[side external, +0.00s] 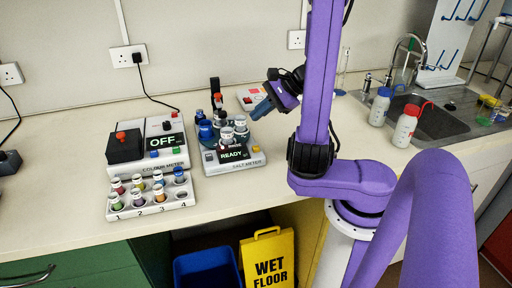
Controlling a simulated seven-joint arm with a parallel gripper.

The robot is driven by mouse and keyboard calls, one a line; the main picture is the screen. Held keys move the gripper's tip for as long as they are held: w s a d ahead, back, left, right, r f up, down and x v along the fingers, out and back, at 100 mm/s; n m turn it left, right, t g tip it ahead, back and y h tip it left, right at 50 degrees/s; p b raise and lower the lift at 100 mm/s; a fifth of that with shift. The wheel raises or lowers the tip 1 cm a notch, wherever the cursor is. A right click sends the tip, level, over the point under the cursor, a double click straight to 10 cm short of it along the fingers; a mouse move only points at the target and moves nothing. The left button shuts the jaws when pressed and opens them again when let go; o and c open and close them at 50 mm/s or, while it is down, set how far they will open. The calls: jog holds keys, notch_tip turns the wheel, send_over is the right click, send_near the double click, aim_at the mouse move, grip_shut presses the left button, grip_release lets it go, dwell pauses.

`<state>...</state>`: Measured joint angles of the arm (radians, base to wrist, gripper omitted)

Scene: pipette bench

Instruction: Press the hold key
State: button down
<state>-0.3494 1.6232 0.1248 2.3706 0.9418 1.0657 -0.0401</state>
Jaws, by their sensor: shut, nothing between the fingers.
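My gripper (262,108) is shut and empty. In the side external view it hangs in the air above and behind the right part of the salt meter (208,167), apart from it. The salt meter's display (233,153) reads READY. Key labels are too small to read, so I cannot tell which is the hold key.
Several capped vials and cups (206,130) stand on the salt meter. A numbered white rack (150,209) with several vials is in front of the colour meter. A small pale device (248,97) lies behind. Bottles (405,126) stand by the sink at the right.

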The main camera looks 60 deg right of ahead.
aim_at(259, 147)
jog(key=shift+f, duration=3.9)
jog(key=shift+f, duration=0.1)
jog(key=shift+f, duration=0.3)
jog(key=shift+f, duration=0.4)
jog(key=shift+r, duration=0.85)
jog(key=shift+r, duration=0.1)
jog(key=shift+r, duration=2.4)
